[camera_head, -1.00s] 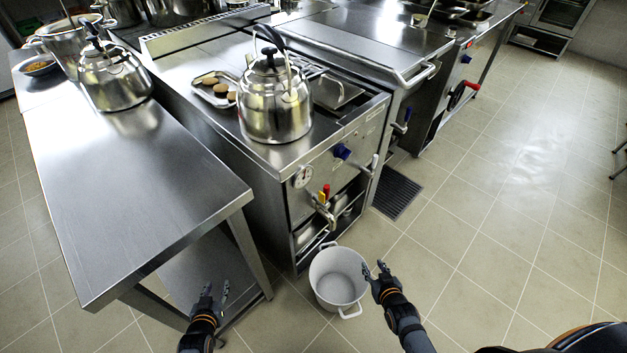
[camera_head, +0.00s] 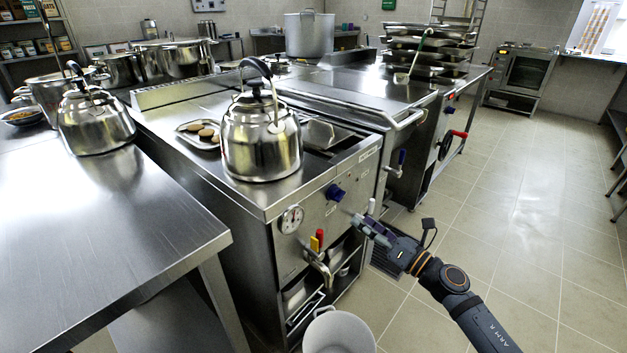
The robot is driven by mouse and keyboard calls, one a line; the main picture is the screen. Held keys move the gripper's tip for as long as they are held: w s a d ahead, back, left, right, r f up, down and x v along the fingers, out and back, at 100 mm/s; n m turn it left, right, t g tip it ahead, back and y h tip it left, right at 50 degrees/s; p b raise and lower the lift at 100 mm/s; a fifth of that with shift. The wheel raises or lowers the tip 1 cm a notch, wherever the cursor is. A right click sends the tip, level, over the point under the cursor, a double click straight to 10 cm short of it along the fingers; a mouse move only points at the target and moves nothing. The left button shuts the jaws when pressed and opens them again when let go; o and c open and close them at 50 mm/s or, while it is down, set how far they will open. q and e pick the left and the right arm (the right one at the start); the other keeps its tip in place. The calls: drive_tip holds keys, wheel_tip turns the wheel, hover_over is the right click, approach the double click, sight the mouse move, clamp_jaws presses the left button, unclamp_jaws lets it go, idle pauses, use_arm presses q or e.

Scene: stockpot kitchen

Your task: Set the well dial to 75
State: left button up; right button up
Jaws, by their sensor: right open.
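The front panel of the steel cooking unit (camera_head: 318,228) carries a blue dial (camera_head: 335,192) and, lower left of it, a round white gauge (camera_head: 291,219) with a red needle. I cannot read any number at the blue dial. My right gripper (camera_head: 364,227) is open and empty, in front of the panel, below and to the right of the blue dial and apart from it in the picture. My left gripper is out of view.
A kettle (camera_head: 261,142) stands on the unit's top near its front edge. A spout with red and yellow handles (camera_head: 317,241) juts from the panel. A steel table (camera_head: 110,230) is at left; floor at right is clear.

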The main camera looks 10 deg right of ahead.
sight(342, 198)
drive_tip(key=w+a+n, duration=0.1)
drive_tip(key=w, duration=0.2)
drive_tip(key=w+a+n+p, duration=0.1)
drive_tip(key=w, duration=0.3)
drive_tip(key=w+a+n+g, duration=0.1)
drive_tip(key=w+n, duration=0.1)
drive_tip(key=w, duration=0.1)
drive_tip(key=shift+w+a+r, duration=0.2)
drive_tip(key=shift+r, duration=0.1)
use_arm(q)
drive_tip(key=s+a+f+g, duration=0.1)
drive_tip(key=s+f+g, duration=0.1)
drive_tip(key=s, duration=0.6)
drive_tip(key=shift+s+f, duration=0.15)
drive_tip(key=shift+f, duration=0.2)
use_arm(e)
drive_tip(key=c, duration=1.2)
use_arm(q)
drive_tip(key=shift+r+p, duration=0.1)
drive_tip(key=shift+p, duration=0.3)
use_arm(e)
drive_tip(key=shift+o, duration=0.2)
